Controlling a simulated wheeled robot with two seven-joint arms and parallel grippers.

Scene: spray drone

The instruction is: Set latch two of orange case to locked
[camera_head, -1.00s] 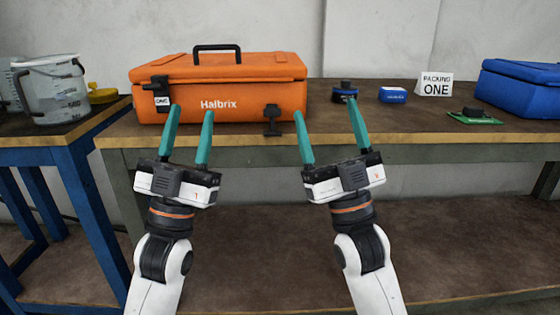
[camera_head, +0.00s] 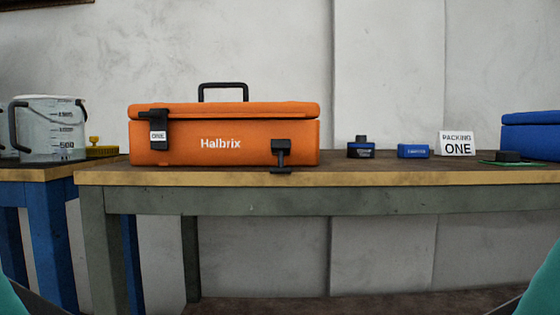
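The orange case (camera_head: 222,143) stands with its lid down on the bench, its black handle upright on top. Its left latch (camera_head: 159,129), labelled ONE, lies flat across the lid seam. Its right latch (camera_head: 281,155) has no visible label; it hangs down from the case's front, below the seam, its lower end over the bench's front edge. Of my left gripper (camera_head: 10,296) only a teal piece shows in the bottom left corner. Of my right gripper (camera_head: 540,282) only a teal piece shows in the bottom right corner. Both are far from the case; their openings are hidden.
Right of the case on the bench (camera_head: 400,179) stand a black and blue item (camera_head: 361,149), a small blue box (camera_head: 413,151), a PACKING ONE sign (camera_head: 457,144) and a blue case (camera_head: 530,136). A clear bucket (camera_head: 52,130) stands on the left table. The space before the bench is clear.

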